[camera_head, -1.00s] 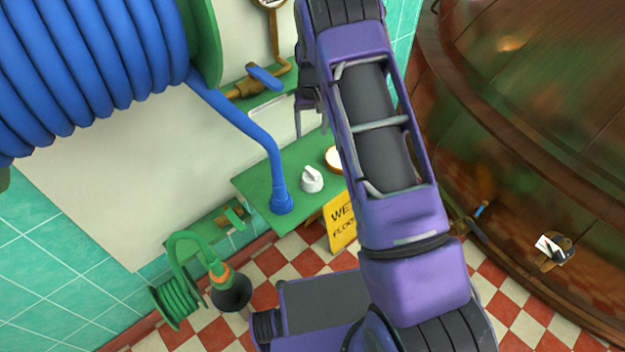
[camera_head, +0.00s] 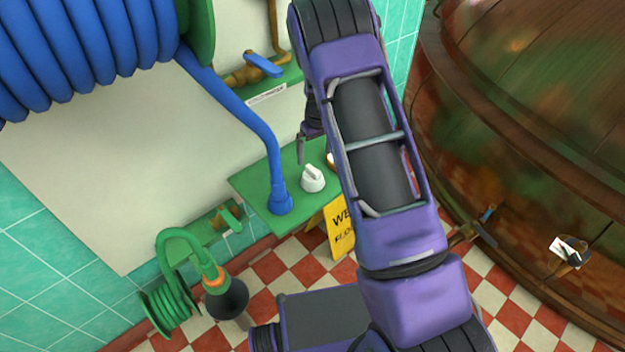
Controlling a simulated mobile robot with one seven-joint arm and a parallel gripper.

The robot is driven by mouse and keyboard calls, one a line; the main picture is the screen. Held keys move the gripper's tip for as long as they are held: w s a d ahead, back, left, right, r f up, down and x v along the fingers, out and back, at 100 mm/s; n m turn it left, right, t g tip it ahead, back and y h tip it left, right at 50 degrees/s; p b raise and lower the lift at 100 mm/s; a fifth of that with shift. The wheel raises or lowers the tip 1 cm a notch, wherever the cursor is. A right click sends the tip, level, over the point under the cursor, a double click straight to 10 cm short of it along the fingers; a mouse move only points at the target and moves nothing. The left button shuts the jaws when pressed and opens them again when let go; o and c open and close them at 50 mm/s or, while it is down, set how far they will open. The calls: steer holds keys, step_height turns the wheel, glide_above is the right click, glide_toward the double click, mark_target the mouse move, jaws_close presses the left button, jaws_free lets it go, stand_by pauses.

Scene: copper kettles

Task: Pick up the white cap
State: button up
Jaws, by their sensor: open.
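The white cap (camera_head: 313,179) stands upright on a green shelf (camera_head: 252,187), just right of the blue hose's lower end (camera_head: 281,203). It has a round base and a narrower raised grip on top. My gripper (camera_head: 308,150) is open and just above the cap in the picture, apart from it. One grey finger shows clearly; the rest of the gripper is largely hidden behind my purple arm.
A white-topped round item (camera_head: 330,160) on the shelf is mostly hidden by my arm. A yellow wet-floor sign (camera_head: 341,232) stands below. A valve with a blue handle (camera_head: 263,65) is above, and a large copper kettle (camera_head: 520,130) is at right.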

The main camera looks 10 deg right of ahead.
mark_target(313, 169)
steer(key=f, duration=0.6)
steer(key=w+f+b, duration=0.1)
steer(key=f, duration=0.2)
steer(key=shift+a+f, duration=0.15)
steer(key=shift+f, duration=0.15)
steer(key=c, duration=1.1)
steer(key=shift+o, duration=0.2)
step_height(313, 169, up, 10)
steer(key=shift+r+p, duration=0.1)
steer(key=shift+p, duration=0.5)
